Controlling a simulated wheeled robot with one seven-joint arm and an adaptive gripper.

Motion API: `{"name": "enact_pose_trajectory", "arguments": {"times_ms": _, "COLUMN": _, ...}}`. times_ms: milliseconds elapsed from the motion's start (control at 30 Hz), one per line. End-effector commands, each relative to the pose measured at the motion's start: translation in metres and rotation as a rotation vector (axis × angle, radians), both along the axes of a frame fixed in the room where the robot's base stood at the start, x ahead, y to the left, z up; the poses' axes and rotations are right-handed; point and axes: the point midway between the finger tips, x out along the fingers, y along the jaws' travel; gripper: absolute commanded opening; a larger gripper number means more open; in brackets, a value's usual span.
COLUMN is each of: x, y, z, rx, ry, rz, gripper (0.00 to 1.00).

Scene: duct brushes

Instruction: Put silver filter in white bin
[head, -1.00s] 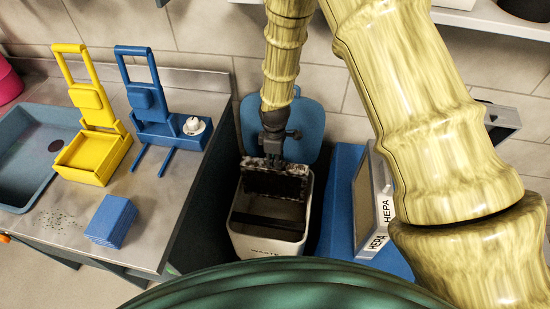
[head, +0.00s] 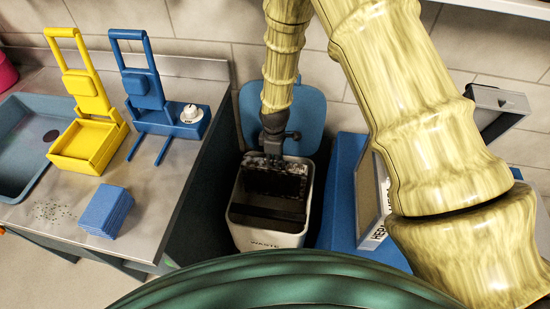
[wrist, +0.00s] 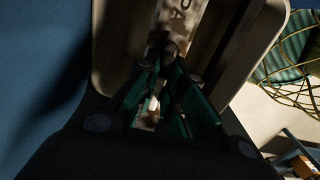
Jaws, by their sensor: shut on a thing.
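The silver filter (head: 275,180) is a dark, speckled-edged panel in the head view. It hangs below my gripper (head: 273,151), inside the mouth of the white bin (head: 268,238). My gripper is shut on the filter's top edge. In the wrist view, my gripper (wrist: 160,90) points down into the bin (wrist: 105,40), with the filter's pale lettered edge (wrist: 180,20) between the fingers. The bin is marked WASTE, and its blue lid (head: 305,115) stands open behind. The filter's lower part is hard to make out against the dark interior.
A blue block (head: 345,185) stands right of the bin, with a HEPA-labelled filter (head: 370,205) on it. The steel counter (head: 60,215) at left holds a yellow stand (head: 88,145), a blue stand (head: 155,120), a stack of blue pads (head: 106,211) and a sink.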

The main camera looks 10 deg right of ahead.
Motion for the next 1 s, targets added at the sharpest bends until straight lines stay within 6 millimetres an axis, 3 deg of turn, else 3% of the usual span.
{"name": "enact_pose_trajectory", "arguments": {"times_ms": 1000, "x": 0.0, "y": 0.0, "z": -0.061, "rx": 0.0, "ry": 0.0, "rz": 0.0, "gripper": 0.0}}
